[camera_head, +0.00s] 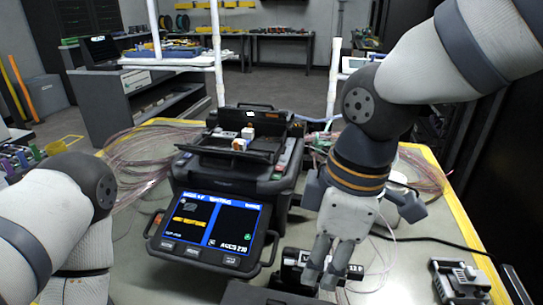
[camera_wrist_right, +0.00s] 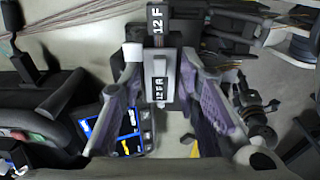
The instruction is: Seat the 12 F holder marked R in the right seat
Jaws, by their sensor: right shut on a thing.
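My right gripper (camera_head: 333,279) points down at the front of the table, right of the splicer's screen. In the right wrist view my right gripper (camera_wrist_right: 166,100) is closed around a grey holder with a dark label reading 12 F R (camera_wrist_right: 160,87). A dark block with a 12 F label (camera_wrist_right: 156,22) stands just beyond the holder. I cannot tell whether the holder touches it. The splicer (camera_head: 235,180) stands at the table's middle, lid raised, with small white and orange parts (camera_head: 240,143) inside. Its right seat is not clearly made out. My left gripper is out of view.
The splicer's tilted screen (camera_head: 212,224) juts forward, close to my right gripper. A dark tool (camera_head: 461,281) lies at the table's right front. Coiled clear fibre (camera_head: 150,150) lies at the left, and a black cable crosses at the right. Bare table shows right of my gripper.

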